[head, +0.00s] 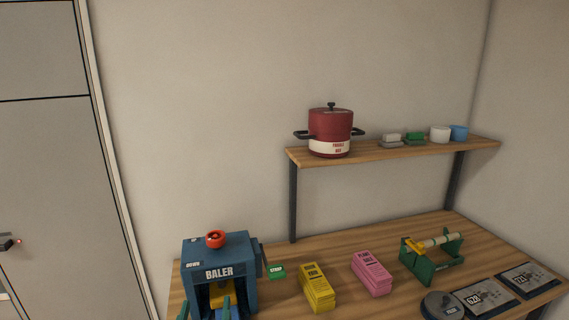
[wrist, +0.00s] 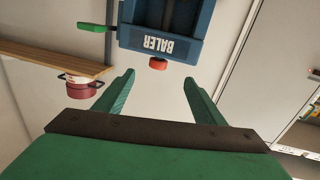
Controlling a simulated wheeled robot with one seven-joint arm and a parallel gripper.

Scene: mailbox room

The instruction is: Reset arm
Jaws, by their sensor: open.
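My gripper (wrist: 158,84) shows in the wrist view with two green fingers spread apart and nothing between them. The wrist picture is upside down, and the fingers point toward the blue baler (wrist: 165,25). In the head view the baler (head: 225,258) stands at the table's left end, with a red-orange knob (head: 215,239) on top. Green tips at the bottom edge of the head view, in front of the baler, seem to be my fingers; most of the arm is out of view.
A green start paddle (head: 277,271) sticks out beside the baler. Yellow (head: 317,287) and pink (head: 371,273) blocks, a green stand (head: 432,256) and dark plates (head: 485,297) lie on the table. A shelf (head: 400,152) above holds a red pot (head: 330,131). A grey cabinet (head: 50,180) stands left.

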